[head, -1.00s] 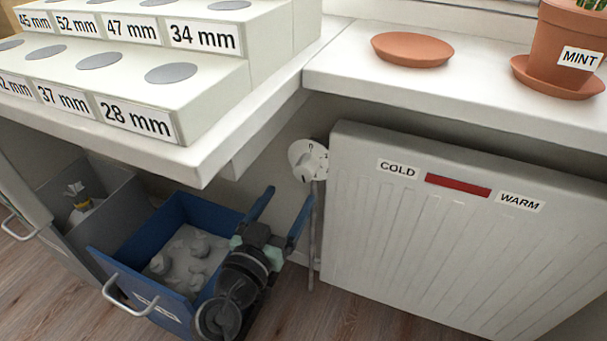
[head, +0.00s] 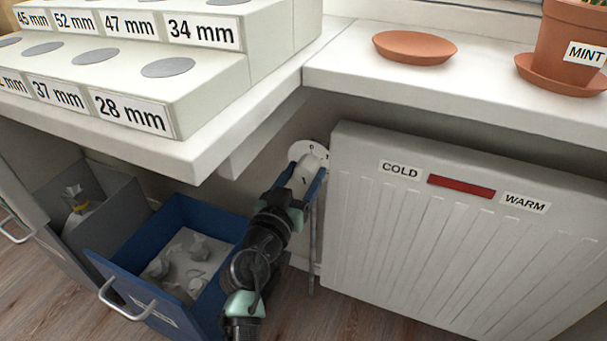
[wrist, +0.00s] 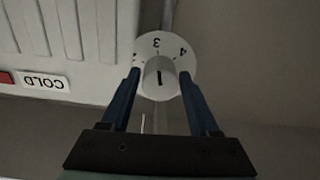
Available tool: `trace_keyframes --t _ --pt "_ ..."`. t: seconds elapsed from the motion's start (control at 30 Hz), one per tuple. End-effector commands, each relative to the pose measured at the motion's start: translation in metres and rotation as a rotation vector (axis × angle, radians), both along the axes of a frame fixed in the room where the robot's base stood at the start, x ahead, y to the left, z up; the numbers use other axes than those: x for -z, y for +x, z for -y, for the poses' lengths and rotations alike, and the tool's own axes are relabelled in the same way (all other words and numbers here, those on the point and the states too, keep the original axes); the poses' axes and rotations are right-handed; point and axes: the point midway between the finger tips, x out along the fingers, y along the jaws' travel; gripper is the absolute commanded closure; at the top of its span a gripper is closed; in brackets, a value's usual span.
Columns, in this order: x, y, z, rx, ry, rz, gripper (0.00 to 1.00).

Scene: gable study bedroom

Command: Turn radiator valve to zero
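The radiator valve has a white knob (head: 308,172) with a dark line on it, in front of a white numbered dial (head: 307,148) left of the radiator. In the head view a 0 shows near the dial's top. The wrist view shows the knob (wrist: 158,82) and the dial (wrist: 170,44) with a 3 and a 4 readable. My gripper (wrist: 159,76) has one blue finger on each side of the knob. The fingers are apart, with a narrow gap to the knob visible. It also shows in the head view (head: 308,174), where the fingers partly hide the knob.
The white radiator (head: 450,240) with COLD and WARM labels and a red strip stands right of the valve. The worktop (head: 340,72) overhangs above. An open blue drawer (head: 125,270) with grey lumps lies left of my arm. A thin pipe (head: 312,250) runs below the valve.

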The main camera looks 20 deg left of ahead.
Motion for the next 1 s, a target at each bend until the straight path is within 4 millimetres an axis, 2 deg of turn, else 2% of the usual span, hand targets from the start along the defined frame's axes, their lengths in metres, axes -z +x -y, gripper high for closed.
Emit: trace_keyframes --t 0.03,0.3,0.33,0.67,1.0 --pt "0.0001 -0.0002 0.0 0.0 0.0 0.0 0.49" --pt "0.0002 -0.0003 0.0 0.0 0.0 0.0 0.98" --pt "0.0002 -0.0003 0.0 0.0 0.0 0.0 1.0" --pt "0.0001 -0.0003 0.0004 0.0 -0.051 -0.002 1.0" --pt "-0.0006 -0.0004 0.0008 0.001 -0.29 -0.012 1.0"
